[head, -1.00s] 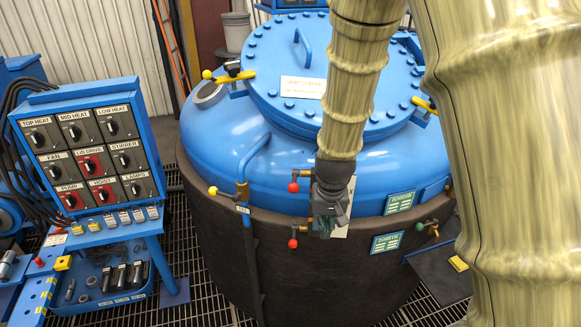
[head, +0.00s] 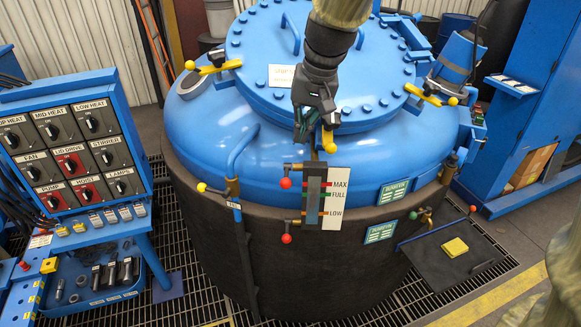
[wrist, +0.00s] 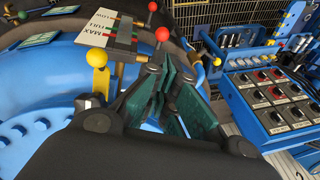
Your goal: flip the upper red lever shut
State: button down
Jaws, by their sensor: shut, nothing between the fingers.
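The upper red lever (head: 285,183) has a red ball knob and stands at the upper left of the level gauge on the blue-and-dark vessel. In the wrist view its red knob (wrist: 162,34) is just beyond the fingertips, apart from them as far as I can tell. The lower red lever (head: 287,239) is below it; its knob shows at the top of the wrist view (wrist: 152,6). My gripper (head: 302,132) is shut and empty, above the gauge over the vessel's shoulder. Its green finger pads (wrist: 170,75) meet in the wrist view.
A yellow-knobbed lever (head: 328,142) is right beside my gripper. The gauge card (head: 338,185) reads MAX, FULL, LOW. Another yellow-knobbed valve (head: 202,187) is to the left. The control panel (head: 75,150) stands at left, a blue cabinet (head: 535,110) at right.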

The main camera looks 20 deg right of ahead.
aim_at(286, 178)
jog(key=shift+f, duration=0.1)
jog(key=shift+p+x, duration=2.1)
jog(key=shift+x, duration=4.85)
jog(key=shift+d+f, duration=0.1)
